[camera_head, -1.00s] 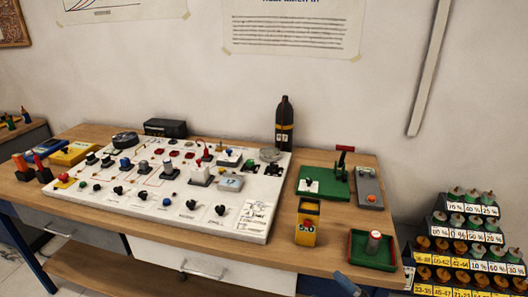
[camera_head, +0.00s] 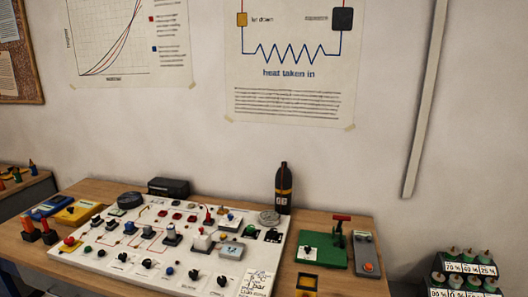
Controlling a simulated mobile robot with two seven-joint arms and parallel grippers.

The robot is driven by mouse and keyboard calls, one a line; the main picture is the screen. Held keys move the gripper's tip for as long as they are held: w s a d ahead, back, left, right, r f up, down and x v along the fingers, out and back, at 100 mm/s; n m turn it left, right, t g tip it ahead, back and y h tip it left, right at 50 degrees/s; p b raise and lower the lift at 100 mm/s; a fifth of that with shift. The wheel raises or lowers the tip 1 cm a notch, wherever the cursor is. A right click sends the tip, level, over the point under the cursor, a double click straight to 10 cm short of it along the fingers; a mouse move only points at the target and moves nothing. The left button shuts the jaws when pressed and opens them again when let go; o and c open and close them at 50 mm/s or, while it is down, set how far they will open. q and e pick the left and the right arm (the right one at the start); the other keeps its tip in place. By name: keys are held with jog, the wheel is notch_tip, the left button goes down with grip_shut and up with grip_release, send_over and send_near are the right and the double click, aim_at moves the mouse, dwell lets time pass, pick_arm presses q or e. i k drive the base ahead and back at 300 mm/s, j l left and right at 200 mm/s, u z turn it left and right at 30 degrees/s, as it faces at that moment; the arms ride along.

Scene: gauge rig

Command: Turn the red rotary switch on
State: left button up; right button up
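The white panel board (camera_head: 85,262) lies on the wooden table and carries several knobs, buttons and switches. A red knob (camera_head: 70,241) sits on a yellow base at the panel's left edge. Small red square parts (camera_head: 176,216) sit near its back edge, and a red-tipped upright part (camera_head: 208,212) stands right of its middle. I cannot tell which, if any, is the red rotary switch, nor its setting. Both my grippers are out of view.
Right of the panel is a green board (camera_head: 322,257) with a red-handled lever (camera_head: 341,217), beside a grey box (camera_head: 365,247). A dark bottle (camera_head: 283,190) and a black box (camera_head: 169,187) stand behind the panel. A stepped bottle rack (camera_head: 463,273) is at lower right.

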aim_at(69, 240)
jog(key=u, duration=1.35)
jog(key=i+j+u, duration=0.15)
jog(key=i, duration=0.3)
